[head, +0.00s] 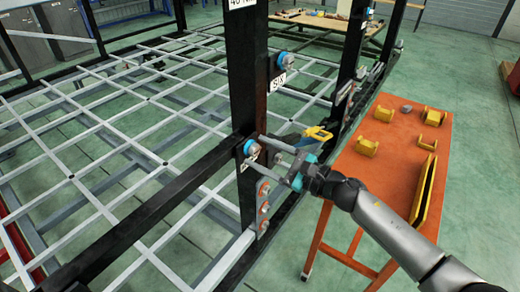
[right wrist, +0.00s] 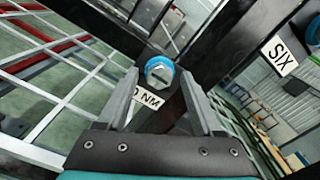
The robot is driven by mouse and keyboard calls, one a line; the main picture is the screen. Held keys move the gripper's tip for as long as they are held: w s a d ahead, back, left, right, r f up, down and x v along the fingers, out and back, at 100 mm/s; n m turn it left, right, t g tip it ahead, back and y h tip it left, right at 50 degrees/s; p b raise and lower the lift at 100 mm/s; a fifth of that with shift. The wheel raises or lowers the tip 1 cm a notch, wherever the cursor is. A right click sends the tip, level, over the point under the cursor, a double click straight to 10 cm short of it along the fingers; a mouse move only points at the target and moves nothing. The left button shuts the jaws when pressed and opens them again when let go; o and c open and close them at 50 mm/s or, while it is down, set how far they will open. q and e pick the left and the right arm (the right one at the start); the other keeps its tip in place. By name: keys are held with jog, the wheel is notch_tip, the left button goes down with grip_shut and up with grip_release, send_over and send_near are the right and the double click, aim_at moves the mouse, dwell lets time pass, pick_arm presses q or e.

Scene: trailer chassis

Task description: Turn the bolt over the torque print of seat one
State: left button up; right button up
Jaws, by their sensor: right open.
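A bolt with a blue ring (head: 252,148) sits on the black post (head: 246,90); it also shows in the right wrist view (right wrist: 159,73). A white torque print ending in "0 NM" (right wrist: 147,99) is just below it there, partly hidden by the left finger. My right gripper (head: 260,151) is open in front of this bolt, its fingertips pointing at the post. In the right wrist view, the bolt head shows between and just beyond the fingertips. I cannot tell whether they touch it. No "one" label is readable. My left gripper is not in view.
A second blue-ringed bolt (head: 285,61) sits higher, above a "SIX" label (head: 278,82). A bolted plate (head: 264,207) is below my gripper. An orange table (head: 385,185) with yellow brackets stands at right. The grey lattice (head: 110,120) fills the left.

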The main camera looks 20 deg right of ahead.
jog(key=shift+w+a, duration=0.25)
grip_shut()
dwell(0.5)
